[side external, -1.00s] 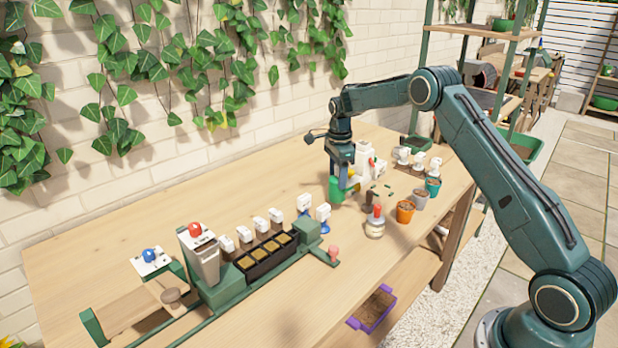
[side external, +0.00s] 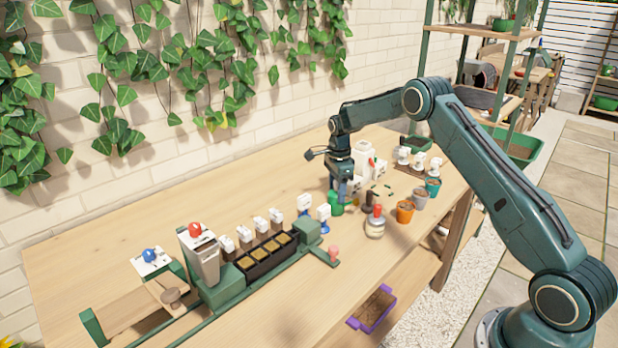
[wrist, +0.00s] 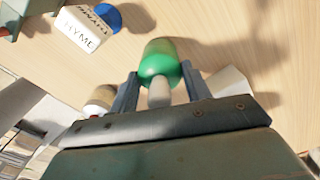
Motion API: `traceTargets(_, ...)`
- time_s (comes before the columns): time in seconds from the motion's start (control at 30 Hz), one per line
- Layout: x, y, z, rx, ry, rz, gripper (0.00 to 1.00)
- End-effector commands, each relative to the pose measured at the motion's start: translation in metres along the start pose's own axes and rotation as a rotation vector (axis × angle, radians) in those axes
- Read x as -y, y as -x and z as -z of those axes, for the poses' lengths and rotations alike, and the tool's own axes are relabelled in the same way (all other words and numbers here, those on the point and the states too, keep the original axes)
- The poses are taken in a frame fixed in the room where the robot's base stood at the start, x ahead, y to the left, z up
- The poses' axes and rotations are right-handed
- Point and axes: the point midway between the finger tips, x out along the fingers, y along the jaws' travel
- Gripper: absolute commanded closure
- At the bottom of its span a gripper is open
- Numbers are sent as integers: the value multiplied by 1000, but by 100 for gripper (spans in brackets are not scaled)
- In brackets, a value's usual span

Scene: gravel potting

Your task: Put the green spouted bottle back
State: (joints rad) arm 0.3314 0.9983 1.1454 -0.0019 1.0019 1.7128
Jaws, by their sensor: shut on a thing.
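The green spouted bottle (side external: 336,204) is low over the wooden table in the side view, below my gripper (side external: 342,188). In the wrist view the green bottle (wrist: 160,64) sits between the two fingers of my gripper (wrist: 160,88), with its pale spout pointing toward the camera. My gripper is shut on it. I cannot tell for certain whether its base touches the table.
A white block marked THYME (wrist: 82,30) with a blue base is near the bottle. A red-topped jar (side external: 375,222), an orange pot (side external: 404,211) and other pots stand to the right. A black seed tray (side external: 266,258) is to the left.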

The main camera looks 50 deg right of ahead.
Motion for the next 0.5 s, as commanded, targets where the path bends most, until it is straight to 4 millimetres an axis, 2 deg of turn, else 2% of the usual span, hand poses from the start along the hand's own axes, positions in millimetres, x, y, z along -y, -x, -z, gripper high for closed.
traceTargets(0.2,0,-2,0,0,0,1,69)
traceTargets(0.23,0,-3,0,0,0,0,48)
traceTargets(0.3,0,-3,0,0,0,0,35)
traceTargets(0.33,0,-2,0,0,0,0,31)
traceTargets(0.5,0,-2,0,0,0,0,31)
